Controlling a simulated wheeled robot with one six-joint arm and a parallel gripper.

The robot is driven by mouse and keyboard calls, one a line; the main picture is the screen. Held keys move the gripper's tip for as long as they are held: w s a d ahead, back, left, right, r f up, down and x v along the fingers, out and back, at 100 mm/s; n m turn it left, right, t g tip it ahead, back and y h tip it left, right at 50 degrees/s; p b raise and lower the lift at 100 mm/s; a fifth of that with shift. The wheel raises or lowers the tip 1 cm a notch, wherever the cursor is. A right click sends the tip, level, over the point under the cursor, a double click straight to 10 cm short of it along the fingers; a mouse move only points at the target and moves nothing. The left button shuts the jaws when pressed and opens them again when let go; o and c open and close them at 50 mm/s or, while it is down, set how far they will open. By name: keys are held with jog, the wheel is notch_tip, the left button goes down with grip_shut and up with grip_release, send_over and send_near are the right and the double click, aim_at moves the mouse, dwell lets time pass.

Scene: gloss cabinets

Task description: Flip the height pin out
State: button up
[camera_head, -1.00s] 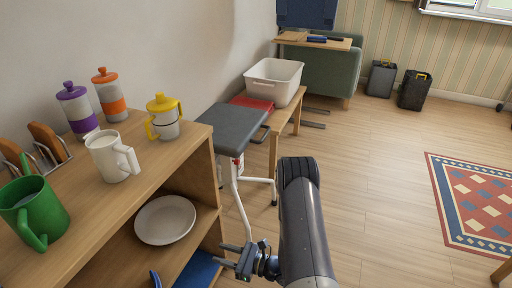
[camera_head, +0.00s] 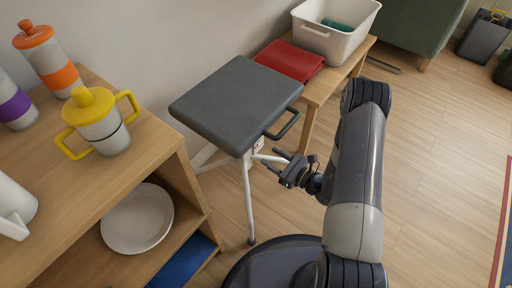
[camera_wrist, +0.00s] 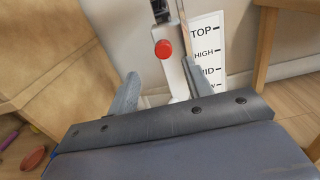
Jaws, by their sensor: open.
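The height pin has a red round knob (camera_wrist: 163,49) and shows in the wrist view on the white post of a stool, above and between my fingers. Beside it is a white scale plate (camera_wrist: 206,55) marked TOP, HIGH and further levels partly hidden by my finger. In the head view the stool has a grey seat (camera_head: 235,105) with a dark side handle and white legs; the pin cannot be made out there. My gripper (camera_head: 278,160) is open and empty, just below the seat's right edge. It also shows in the wrist view (camera_wrist: 162,88), with its fingers apart, short of the knob.
A wooden shelf (camera_head: 165,140) with a yellow-lidded cup (camera_head: 103,120) and a plate (camera_head: 138,218) stands left of the stool. A low wooden table (camera_head: 318,88) with a red folder and white bin is behind.

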jog(key=b+x, duration=0.1)
jog(key=x, duration=0.6)
jog(key=shift+w+a, duration=0.2)
jog(key=shift+w, duration=0.25)
jog(key=shift+c, duration=0.3)
grip_shut()
